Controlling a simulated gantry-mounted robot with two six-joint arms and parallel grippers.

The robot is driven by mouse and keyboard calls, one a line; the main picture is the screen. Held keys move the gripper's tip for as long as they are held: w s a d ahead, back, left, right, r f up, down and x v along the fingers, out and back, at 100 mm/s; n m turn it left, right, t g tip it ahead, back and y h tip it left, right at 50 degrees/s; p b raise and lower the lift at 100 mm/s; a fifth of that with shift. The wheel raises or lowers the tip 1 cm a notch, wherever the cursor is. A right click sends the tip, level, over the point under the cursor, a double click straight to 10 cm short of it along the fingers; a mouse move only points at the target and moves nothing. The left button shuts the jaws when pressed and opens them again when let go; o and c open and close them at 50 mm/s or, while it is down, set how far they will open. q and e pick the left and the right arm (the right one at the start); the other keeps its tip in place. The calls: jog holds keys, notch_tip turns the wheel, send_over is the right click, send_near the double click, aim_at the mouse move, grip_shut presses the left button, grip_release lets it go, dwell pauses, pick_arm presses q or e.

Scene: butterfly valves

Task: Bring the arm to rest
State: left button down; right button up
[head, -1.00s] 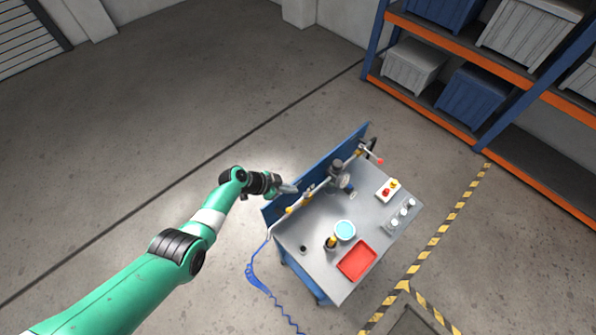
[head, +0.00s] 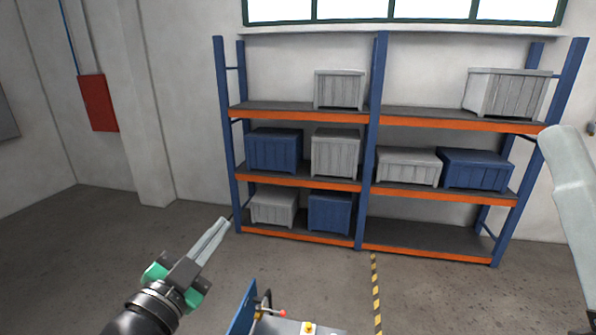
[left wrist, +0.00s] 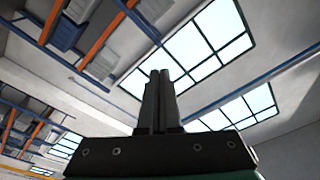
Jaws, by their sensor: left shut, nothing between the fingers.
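My left gripper (head: 221,226) is raised at the lower left of the head view. Its two fingers lie together, pointing up and to the right, with nothing between them. In the left wrist view the fingers (left wrist: 160,75) are also closed and empty, pointing toward the ceiling and windows. The left arm comes in from the bottom edge. My right gripper is not in view; a pale link at the right edge of the head view may be part of my right arm.
Only the far part of the workbench shows, its grey top (head: 285,327) and blue back panel (head: 243,308) cut off by the bottom edge. A blue and orange shelf rack (head: 370,140) with grey and blue crates stands against the wall. Open floor lies between.

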pick_arm(q)
jog(key=s+a+r+n+t+y, duration=0.2)
jog(key=s+r+n+t, duration=0.2)
jog(key=s+r, duration=0.6)
jog(key=s+a+r+n+t+y, duration=0.2)
jog(key=s+r+n+t, duration=0.2)
jog(key=s+r, duration=0.6)
jog(key=shift+s+a+r+n+t, duration=0.2)
jog(key=shift+s+n+t, duration=0.25)
jog(key=shift+n, duration=0.65)
